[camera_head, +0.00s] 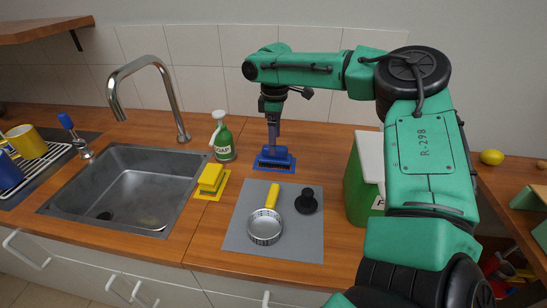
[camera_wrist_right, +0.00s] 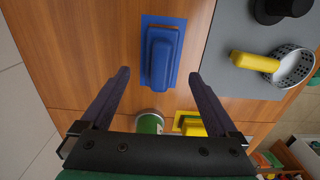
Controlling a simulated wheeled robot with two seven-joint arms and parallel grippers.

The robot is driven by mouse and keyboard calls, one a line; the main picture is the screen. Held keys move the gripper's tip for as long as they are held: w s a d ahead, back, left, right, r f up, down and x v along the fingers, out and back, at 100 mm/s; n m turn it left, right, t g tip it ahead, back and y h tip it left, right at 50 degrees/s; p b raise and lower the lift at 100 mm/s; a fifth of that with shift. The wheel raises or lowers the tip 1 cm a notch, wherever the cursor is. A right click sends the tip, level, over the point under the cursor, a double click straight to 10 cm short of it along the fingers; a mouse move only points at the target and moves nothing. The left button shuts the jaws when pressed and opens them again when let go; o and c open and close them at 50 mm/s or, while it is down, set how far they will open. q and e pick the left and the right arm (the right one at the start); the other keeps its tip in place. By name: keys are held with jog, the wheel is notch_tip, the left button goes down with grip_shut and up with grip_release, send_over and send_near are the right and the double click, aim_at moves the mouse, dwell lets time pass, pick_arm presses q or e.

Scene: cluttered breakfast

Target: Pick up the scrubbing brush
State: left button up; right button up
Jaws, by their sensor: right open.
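The scrubbing brush appears to be the blue block with a raised grip (camera_head: 274,154), lying on a blue mat (camera_head: 260,166) on the wooden counter. It also shows in the right wrist view (camera_wrist_right: 162,55), on its mat. My right gripper (camera_head: 273,143) points down above it, open. In the wrist view the two fingers of the right gripper (camera_wrist_right: 159,74) are spread, with nothing between their tips but counter and the near end of the brush. I cannot tell the exact height gap. My left gripper is not in view.
A green soap bottle (camera_head: 223,137) and a yellow sponge (camera_head: 210,178) stand left of the brush. A grey mat (camera_head: 235,235) holds a strainer (camera_head: 265,227) and a black knobbed tool (camera_head: 306,201). A green canister (camera_head: 357,190) stands right. The sink (camera_head: 140,185) is left.

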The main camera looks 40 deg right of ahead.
notch_tip(320, 180, down, 7)
jog(key=shift+r+p, duration=0.1)
jog(key=shift+p, duration=0.35)
jog(key=c, duration=1.5)
notch_tip(320, 180, up, 20)
jog(key=shift+r+p, duration=0.1)
jog(key=shift+p, duration=0.35)
